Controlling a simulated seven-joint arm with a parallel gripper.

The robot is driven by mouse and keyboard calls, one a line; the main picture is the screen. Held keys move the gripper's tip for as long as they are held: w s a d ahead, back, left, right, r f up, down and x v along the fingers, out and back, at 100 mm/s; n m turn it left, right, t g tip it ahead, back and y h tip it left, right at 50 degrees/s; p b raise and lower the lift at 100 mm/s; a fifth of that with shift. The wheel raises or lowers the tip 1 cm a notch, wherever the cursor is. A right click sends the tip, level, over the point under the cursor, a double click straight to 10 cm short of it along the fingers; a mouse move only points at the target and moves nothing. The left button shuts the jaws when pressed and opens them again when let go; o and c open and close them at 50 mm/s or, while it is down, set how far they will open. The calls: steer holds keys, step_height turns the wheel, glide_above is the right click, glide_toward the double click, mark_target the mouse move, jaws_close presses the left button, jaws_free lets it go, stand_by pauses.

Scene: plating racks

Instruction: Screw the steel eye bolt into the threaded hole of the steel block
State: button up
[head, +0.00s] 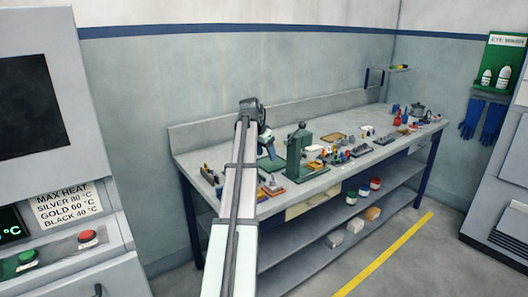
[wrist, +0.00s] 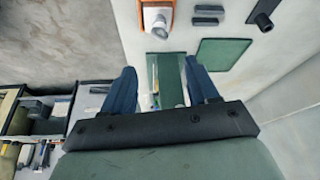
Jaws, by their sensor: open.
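My gripper (head: 267,147) is over the left part of the workbench in the head view, left of a green press-like stand. In the wrist view its two blue fingers (wrist: 162,70) are spread apart with nothing held between them. A green surface shows beyond the gap. I cannot pick out the steel eye bolt or the steel block for certain; the parts on the bench are too small in the head view. A pale rounded piece in an orange surround (wrist: 158,18) lies beyond the fingers in the wrist view; I cannot tell what it is.
The green stand (head: 300,155) rises from the workbench (head: 320,183) close to my gripper. Many small parts crowd the bench to its right. In the wrist view a green pad (wrist: 222,54), dark blocks (wrist: 208,14) and a black cylinder (wrist: 264,21) lie beyond the fingers.

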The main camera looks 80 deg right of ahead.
mark_target(273, 174)
steer(key=x, duration=1.3)
steer(key=shift+w, duration=0.1)
steer(key=c, duration=1)
steer(key=o, duration=1)
steer(key=shift+c, duration=1.3)
steer(key=shift+r, duration=0.1)
steer(key=shift+r, duration=2.4)
